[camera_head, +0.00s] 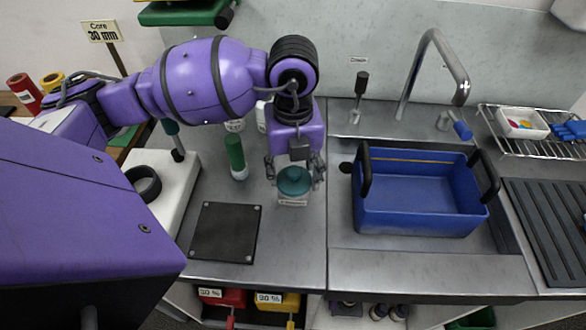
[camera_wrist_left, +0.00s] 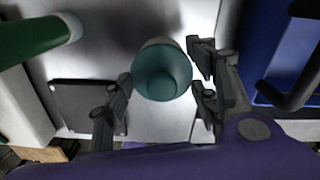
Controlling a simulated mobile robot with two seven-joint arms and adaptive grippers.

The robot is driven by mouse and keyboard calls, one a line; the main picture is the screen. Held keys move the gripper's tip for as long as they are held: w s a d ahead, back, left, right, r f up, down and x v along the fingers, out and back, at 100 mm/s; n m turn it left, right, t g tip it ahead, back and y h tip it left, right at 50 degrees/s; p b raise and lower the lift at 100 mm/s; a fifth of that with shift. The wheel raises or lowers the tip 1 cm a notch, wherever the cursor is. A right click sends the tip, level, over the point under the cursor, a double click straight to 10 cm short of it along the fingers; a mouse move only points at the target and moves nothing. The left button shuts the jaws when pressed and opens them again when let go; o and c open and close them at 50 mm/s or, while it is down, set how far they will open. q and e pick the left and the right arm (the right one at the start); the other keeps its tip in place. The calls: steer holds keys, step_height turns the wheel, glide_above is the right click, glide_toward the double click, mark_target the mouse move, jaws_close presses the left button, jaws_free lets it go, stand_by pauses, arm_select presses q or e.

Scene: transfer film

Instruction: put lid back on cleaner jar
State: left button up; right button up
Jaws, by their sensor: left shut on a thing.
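A teal round lid (camera_head: 294,180) sits between the fingers of my left gripper (camera_head: 295,170) over the metal counter, left of the sink. The gripper points down and is shut on the lid. A pale jar (camera_head: 292,201) with a white label shows just under the lid. In the left wrist view the lid (camera_wrist_left: 162,72) shows between the fingers (camera_wrist_left: 160,98), with the pale jar (camera_wrist_left: 158,43) partly hidden behind it. I cannot tell whether the lid rests fully on the jar. My right gripper is not in view.
A black square pad (camera_head: 226,232) lies left of the jar. A green-and-white bottle (camera_head: 236,157) stands close on the left. A blue tub (camera_head: 420,195) sits in the sink on the right, below a tap (camera_head: 435,60). The counter in front of the jar is clear.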

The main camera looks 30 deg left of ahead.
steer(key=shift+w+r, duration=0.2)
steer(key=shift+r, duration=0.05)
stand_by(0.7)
arm_select(q)
steer(key=o, duration=1.4)
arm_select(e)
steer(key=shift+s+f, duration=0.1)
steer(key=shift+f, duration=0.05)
arm_select(q)
steer(key=shift+r+p, duration=1.95)
steer(key=shift+r, duration=1.6)
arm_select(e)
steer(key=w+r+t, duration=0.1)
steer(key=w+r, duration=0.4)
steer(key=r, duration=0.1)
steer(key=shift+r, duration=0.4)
